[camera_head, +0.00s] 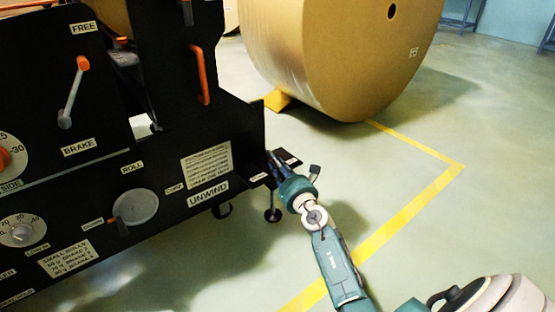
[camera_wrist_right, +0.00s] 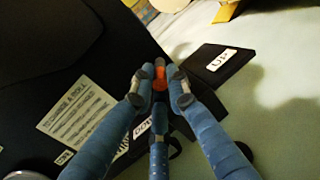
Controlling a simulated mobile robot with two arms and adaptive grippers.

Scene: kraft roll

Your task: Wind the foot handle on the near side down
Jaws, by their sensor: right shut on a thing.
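The foot handle's orange knob (camera_wrist_right: 160,76) shows between the fingertips of my right gripper (camera_wrist_right: 160,92) in the right wrist view. My right gripper is shut on it, and the fingers hide most of the handle. In the head view my right gripper (camera_head: 275,163) reaches the machine's near corner, where the knob is hidden. An "UP" label (camera_wrist_right: 221,60) lies right of the knob on a black plate; a second label (camera_wrist_right: 143,128), partly covered by a finger, starts with "DO". A round foot (camera_head: 272,215) stands on the floor below. My left gripper is not in view.
The black unwind machine (camera_head: 232,135) fills the left, with a grey round knob (camera_head: 135,206) and a brake lever (camera_head: 74,92) on its panel. A large kraft roll (camera_head: 340,55) stands behind on the floor. Floor right of the yellow line (camera_head: 405,212) is clear.

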